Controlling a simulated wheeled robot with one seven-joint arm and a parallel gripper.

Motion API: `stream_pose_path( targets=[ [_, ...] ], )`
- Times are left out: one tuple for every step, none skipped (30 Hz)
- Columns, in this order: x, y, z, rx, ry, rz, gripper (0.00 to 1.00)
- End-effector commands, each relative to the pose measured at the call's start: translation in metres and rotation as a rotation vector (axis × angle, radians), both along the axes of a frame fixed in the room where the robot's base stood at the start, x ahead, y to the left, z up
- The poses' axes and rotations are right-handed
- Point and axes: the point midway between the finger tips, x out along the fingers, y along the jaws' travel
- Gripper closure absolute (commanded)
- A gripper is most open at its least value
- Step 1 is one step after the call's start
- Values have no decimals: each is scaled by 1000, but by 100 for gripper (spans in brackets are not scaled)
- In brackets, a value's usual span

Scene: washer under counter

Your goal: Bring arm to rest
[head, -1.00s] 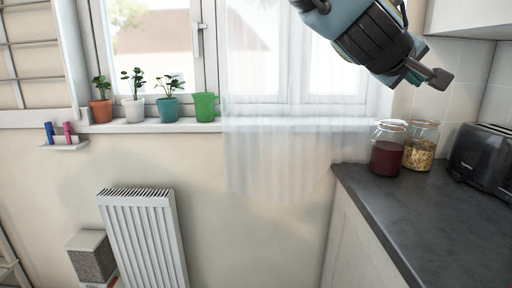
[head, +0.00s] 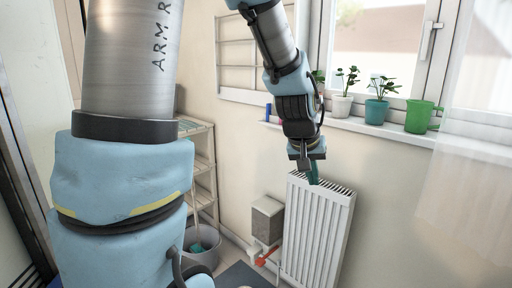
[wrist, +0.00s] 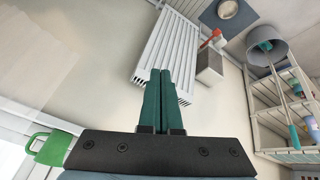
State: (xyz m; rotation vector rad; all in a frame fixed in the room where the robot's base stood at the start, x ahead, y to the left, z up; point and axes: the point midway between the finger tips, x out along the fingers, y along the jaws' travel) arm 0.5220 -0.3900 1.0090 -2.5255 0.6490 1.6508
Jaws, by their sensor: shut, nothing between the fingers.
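My gripper (head: 312,178) hangs at the end of my arm in the head view, in front of the wall just above the top of the white radiator (head: 317,232). In the wrist view its two green fingers (wrist: 164,100) lie side by side, shut with nothing between them. The radiator (wrist: 168,50) shows beyond the fingertips there. My arm fills much of the left of the head view.
A windowsill with potted plants (head: 377,98) and a green mug (head: 419,116) is right of my gripper. A grey box (head: 266,220) stands left of the radiator. A shelf rack (head: 201,165) and a bucket (head: 203,243) stand further left.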

Motion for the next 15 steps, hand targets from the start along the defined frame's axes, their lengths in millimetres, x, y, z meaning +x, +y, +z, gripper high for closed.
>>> stream_pose_path(
  targets=[
    [2, 40, -9, 43, 26, 48, 100],
    [0, 61, -15, 67, 44, 70, 100],
    [-3, 88, -22, 99, 69, 97, 100],
    [-7, 107, -26, 119, 89, 118, 100],
    [-11, 125, -31, 139, 106, 137, 100],
    [-19, 147, -36, 162, 134, 162, 100],
    [-25, 162, -40, 178, 152, 179, 100],
    [-30, 175, -43, 191, 171, 195, 100],
    [-38, 190, -46, 206, 191, 212, 100],
    [-43, 199, -48, 216, 206, 223, 100],
    [-48, 207, -50, 224, 220, 232, 100],
    [-54, 216, -52, 231, 234, 243, 100],
    [-57, 220, -53, 236, 242, 248, 100],
    [-59, 224, -54, 240, 248, 252, 100],
    [-62, 227, -55, 243, 255, 256, 100]
  ],
)
